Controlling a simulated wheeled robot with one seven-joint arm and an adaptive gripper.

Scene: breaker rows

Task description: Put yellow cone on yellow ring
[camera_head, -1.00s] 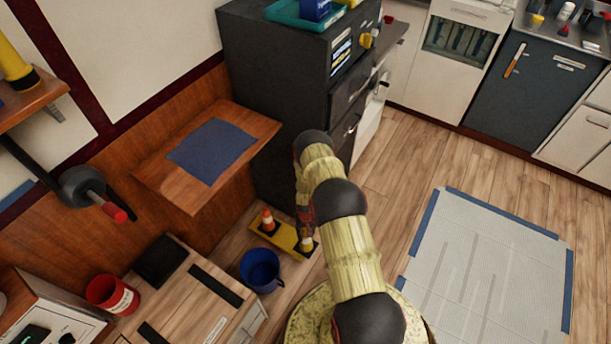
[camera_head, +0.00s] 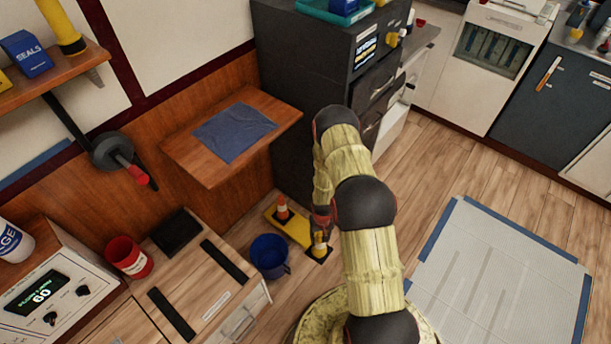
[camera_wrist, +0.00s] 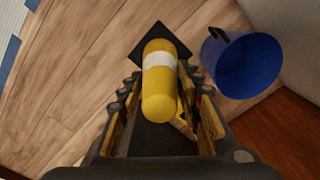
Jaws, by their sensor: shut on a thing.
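The yellow cone has a white band and a square black base. It is between the fingers of my gripper (camera_wrist: 163,90) in the wrist view, where the cone (camera_wrist: 158,95) points back toward the palm with its base at the far end. In the head view my gripper (camera_head: 320,222) is partly hidden by my arm, and the cone (camera_head: 319,243) shows just below it, close to the end of a yellow board (camera_head: 292,229). Whether its base touches the floor or board is unclear. I cannot make out a yellow ring in either view.
An orange cone (camera_head: 282,208) stands on the board's far end. A blue bucket (camera_head: 269,256) is just left of the held cone, also close by in the wrist view (camera_wrist: 241,65). A wooden shelf (camera_head: 270,125) and dark cabinet (camera_head: 290,60) stand behind. Floor at right is clear around a grey mat (camera_head: 500,270).

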